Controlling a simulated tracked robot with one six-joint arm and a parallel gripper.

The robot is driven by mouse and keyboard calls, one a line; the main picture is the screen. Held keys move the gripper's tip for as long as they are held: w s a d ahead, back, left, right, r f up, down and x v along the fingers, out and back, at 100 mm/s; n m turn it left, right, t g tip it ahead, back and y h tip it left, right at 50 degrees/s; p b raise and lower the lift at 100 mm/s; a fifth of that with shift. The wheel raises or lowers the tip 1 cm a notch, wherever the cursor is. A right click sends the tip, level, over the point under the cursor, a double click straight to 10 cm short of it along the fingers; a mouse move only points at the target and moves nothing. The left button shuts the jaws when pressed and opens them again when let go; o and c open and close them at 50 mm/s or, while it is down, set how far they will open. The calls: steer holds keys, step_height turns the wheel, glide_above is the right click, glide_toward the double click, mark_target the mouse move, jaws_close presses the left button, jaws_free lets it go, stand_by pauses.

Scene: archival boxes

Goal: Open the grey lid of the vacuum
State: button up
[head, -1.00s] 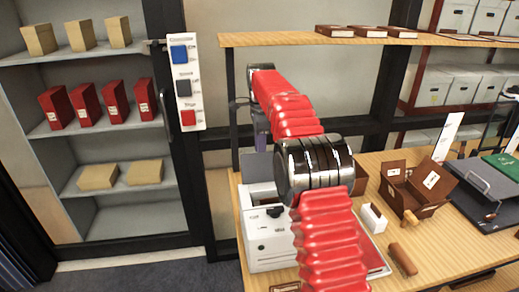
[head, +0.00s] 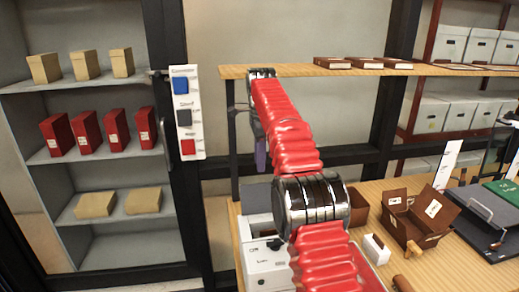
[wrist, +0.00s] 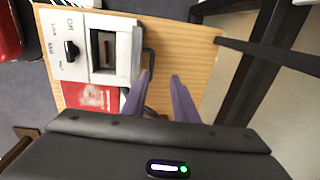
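The vacuum is a white box (head: 266,268) on the wooden table, low in the head view and partly behind my red arm. In the wrist view the white vacuum (wrist: 68,45) shows a black knob and an uncovered chamber with a brown thing inside. In the wrist view the lid (wrist: 138,55) appears edge-on at the chamber's right, with a dark handle. My gripper (wrist: 160,75) is open and empty, its purple fingers apart just beyond the handle. I cannot tell whether they touch it.
A red and white item (wrist: 92,97) lies beside the vacuum. A brown open box (head: 418,222) and a small white block (head: 376,249) stand to the right on the table. A wooden shelf (head: 290,70) runs behind my arm. Bare wood (wrist: 185,45) lies right of the handle.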

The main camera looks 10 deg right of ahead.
steer(key=r, duration=0.4)
steer(key=shift+s, duration=0.2)
stand_by(0.3)
steer(key=shift+c, duration=0.2)
